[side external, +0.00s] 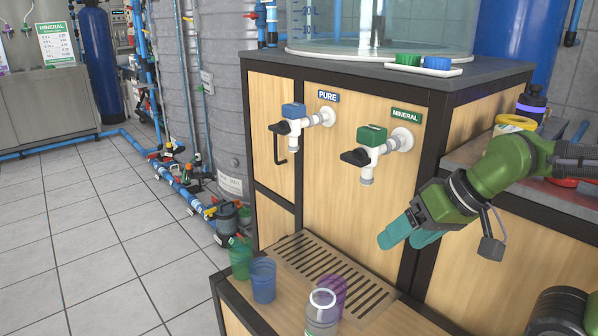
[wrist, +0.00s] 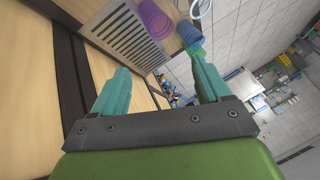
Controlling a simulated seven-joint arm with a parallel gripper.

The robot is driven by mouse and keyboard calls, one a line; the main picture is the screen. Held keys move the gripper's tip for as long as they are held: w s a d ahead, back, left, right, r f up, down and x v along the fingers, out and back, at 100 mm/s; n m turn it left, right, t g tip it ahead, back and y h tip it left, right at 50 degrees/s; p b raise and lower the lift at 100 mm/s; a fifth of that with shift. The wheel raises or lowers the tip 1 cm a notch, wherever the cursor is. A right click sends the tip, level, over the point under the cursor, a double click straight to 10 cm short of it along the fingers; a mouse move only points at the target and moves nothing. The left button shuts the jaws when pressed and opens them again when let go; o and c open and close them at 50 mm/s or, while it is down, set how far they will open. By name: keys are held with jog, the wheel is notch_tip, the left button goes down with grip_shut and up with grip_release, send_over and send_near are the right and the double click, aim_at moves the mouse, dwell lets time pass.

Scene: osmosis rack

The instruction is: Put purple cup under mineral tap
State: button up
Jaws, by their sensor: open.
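The purple cup (side external: 331,295) is translucent and stands at the front edge of the drain grate, partly behind a clear container; it also shows at the top of the wrist view (wrist: 154,20). The mineral tap (side external: 371,152) has a green valve body and black handle, under the MINERAL label on the wooden panel. Its spout points down above the grate (side external: 330,275). My gripper (side external: 405,238) is open and empty, with teal fingers, up and to the right of the purple cup and below and right of the mineral tap. It touches neither.
A blue cup (side external: 263,280) and a green cup (side external: 240,258) stand left of the grate. A clear container with a white rim (side external: 322,308) stands in front of the purple cup. The pure tap (side external: 297,122) is left of the mineral tap. A side counter (side external: 470,158) is at right.

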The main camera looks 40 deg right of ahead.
aim_at(340, 285)
jog(key=w+f+n+g, duration=0.2)
jog(key=w+f+n, duration=0.3)
jog(key=n, duration=0.5)
jog(key=shift+w+a+f+n+g, duration=0.3)
jog(key=shift+w+a+f, duration=0.05)
jog(key=shift+w, duration=0.6)
jog(key=x, duration=1.7)
jog(key=shift+a+r, duration=0.15)
jog(key=shift+a, duration=0.2)
jog(key=c, duration=0.7)
jog(key=shift+d, duration=3.75)
